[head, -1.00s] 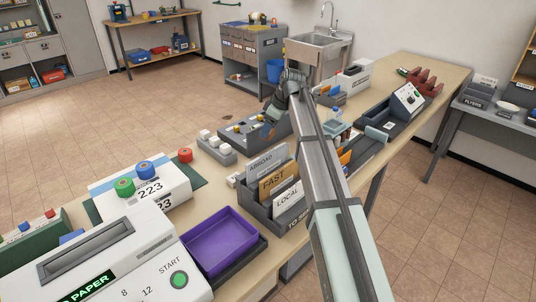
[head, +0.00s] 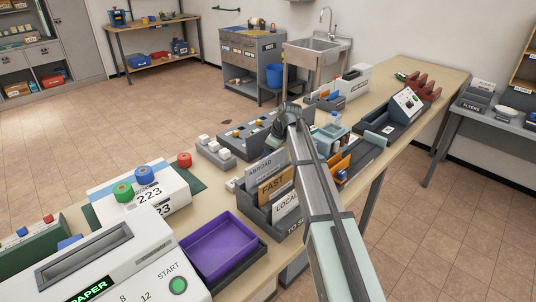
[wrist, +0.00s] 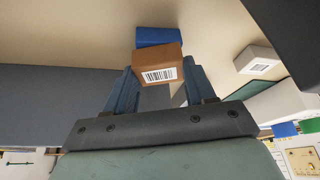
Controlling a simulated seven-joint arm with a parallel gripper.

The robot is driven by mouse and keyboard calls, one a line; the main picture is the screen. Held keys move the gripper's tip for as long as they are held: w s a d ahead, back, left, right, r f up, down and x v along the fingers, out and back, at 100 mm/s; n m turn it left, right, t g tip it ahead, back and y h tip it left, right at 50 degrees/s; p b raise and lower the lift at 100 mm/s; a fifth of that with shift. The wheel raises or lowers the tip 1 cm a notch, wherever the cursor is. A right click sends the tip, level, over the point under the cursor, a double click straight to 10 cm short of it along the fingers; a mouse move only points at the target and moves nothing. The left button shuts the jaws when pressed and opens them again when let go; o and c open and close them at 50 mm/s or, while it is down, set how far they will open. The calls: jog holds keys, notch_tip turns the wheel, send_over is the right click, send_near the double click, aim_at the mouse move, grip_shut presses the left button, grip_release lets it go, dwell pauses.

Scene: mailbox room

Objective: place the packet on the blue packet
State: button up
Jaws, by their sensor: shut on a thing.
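In the wrist view, my gripper (wrist: 160,74) is shut on a brown packet (wrist: 157,54) with a white barcode label on the side facing the camera. The blue packet (wrist: 158,37) shows just beyond the brown one and is partly hidden by it. I cannot tell whether the two touch. In the head view, my own arm crosses the bench, and the fingers and both packets are hidden or too small to tell.
In the head view, a sorter with ABROAD, FAST and LOCAL cards (head: 272,187) stands beside my arm. A purple tray (head: 216,248) is nearer. In the wrist view, a pale labelled box (wrist: 257,60) lies to the right on the beige surface.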

jog(key=shift+f, duration=0.1)
jog(key=o, duration=1)
jog(key=shift+o, duration=0.2)
jog(key=v, duration=1.2)
